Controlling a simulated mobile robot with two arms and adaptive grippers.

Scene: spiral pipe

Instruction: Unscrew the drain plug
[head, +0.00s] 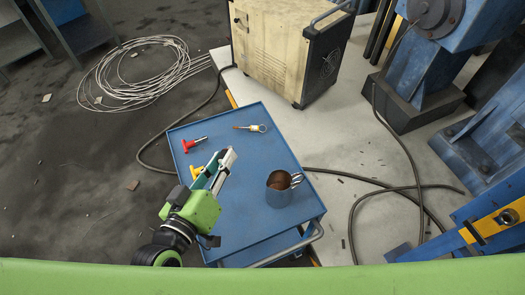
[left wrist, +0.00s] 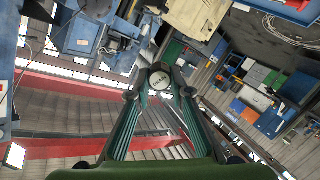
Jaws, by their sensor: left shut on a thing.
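My left gripper (head: 229,156) reaches over the blue cart in the head view, its fingers pointing up and away from me. In the left wrist view its two green fingers (left wrist: 160,88) close on a round, pale grey thing with dark marks on its face, which looks like the drain plug (left wrist: 161,79). Nothing but distant background shows around the plug there. No spiral pipe can be made out. My right gripper is not in view.
A beige machine (head: 280,45) stands behind. Cables (head: 140,75) lie on the floor. Blue machinery (head: 430,70) stands at right.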

